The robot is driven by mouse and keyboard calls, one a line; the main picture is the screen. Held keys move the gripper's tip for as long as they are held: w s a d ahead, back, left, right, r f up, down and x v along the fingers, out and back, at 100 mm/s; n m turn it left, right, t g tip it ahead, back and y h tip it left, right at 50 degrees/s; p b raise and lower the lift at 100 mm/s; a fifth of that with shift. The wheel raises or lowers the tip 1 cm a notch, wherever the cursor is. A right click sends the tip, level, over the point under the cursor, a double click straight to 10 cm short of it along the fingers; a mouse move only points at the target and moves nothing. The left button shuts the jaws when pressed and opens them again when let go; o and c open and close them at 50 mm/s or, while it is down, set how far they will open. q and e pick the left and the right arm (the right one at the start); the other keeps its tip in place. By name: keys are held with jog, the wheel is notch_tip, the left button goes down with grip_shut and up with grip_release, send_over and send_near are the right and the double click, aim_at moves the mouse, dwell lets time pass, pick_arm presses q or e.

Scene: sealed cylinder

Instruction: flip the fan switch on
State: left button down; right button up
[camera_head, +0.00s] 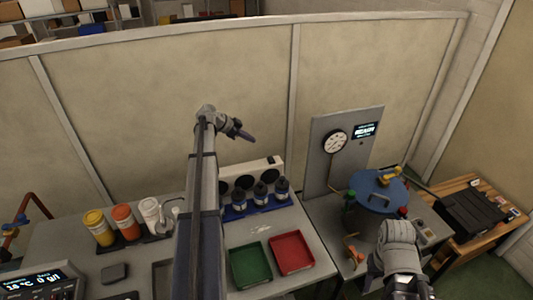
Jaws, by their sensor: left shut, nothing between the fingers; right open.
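I cannot make out which part is the fan switch. A pale box with dark round openings (278,161) stands at the back of the bench; it may be the fan unit, and my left arm hides part of it. My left gripper (246,135) is shut and empty, raised in front of the partition wall, above that box and apart from it. My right gripper (408,286) is open and empty at the bottom edge, in front of the blue-lidded vessel; its fingers are partly cut off.
Dark bottles in a blue rack (237,213), a green tray (249,264) and a red tray (291,253) occupy the bench. A gauge panel (318,160) stands behind the blue lid (379,191). Colored-lid bottles (125,222) stand left. A black case (469,210) lies right.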

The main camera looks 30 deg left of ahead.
pick_arm(q)
jog(key=b, duration=0.8)
send_over(271, 159)
jog(key=s+a, duration=0.1)
jog(key=a, duration=0.1)
notch_tip(271, 159, down, 8)
jog(key=shift+r, duration=0.1)
jog(key=shift+a+f+b, duration=0.2)
jog(key=shift+f+b, duration=0.8)
jog(key=shift+f, duration=0.1)
jog(key=shift+f+b, duration=0.5)
jog(key=shift+a, duration=0.1)
